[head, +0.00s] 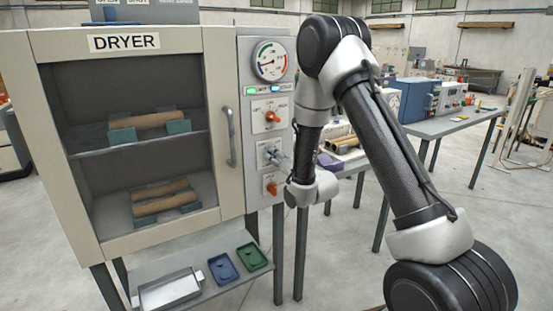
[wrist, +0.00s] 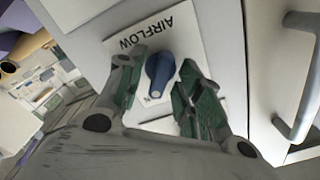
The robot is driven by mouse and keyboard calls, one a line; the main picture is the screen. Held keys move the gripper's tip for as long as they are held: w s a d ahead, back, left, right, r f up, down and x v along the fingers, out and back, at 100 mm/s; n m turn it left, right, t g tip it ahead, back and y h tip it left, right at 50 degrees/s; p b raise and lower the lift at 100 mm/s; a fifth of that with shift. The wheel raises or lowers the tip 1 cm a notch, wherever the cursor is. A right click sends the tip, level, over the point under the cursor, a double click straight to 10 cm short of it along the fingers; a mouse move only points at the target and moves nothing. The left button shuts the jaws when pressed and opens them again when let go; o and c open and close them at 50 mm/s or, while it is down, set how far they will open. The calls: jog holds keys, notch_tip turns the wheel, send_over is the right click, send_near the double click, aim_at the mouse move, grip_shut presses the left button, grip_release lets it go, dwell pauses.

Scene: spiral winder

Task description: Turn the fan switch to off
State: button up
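The dryer's side panel (head: 252,93) carries a column of knobs. An upper orange knob (head: 272,116) and a lower orange knob (head: 271,188) show in the head view. My gripper (head: 278,158) is at the middle plate between them and partly hides it. In the wrist view a blue knob (wrist: 160,72) sits on a white plate labelled AIRFLOW (wrist: 150,33). My gripper (wrist: 160,88) is open there, one finger on each side of the knob, with small gaps visible. Which knob is the fan switch, and its marked positions, cannot be read.
The dryer (head: 124,42) holds rolls on two shelves behind a door with a vertical handle (head: 230,136), close to the panel. The handle also shows at right in the wrist view (wrist: 300,110). A shelf below holds a metal tray (head: 170,289), a blue tray (head: 223,269) and a green tray (head: 251,257).

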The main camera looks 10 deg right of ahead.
jog(key=shift+c, duration=0.2)
grip_shut()
jog(key=n, duration=0.3)
jog(key=shift+n, duration=0.4)
jog(key=n, duration=0.8)
jog(key=shift+n, duration=2)
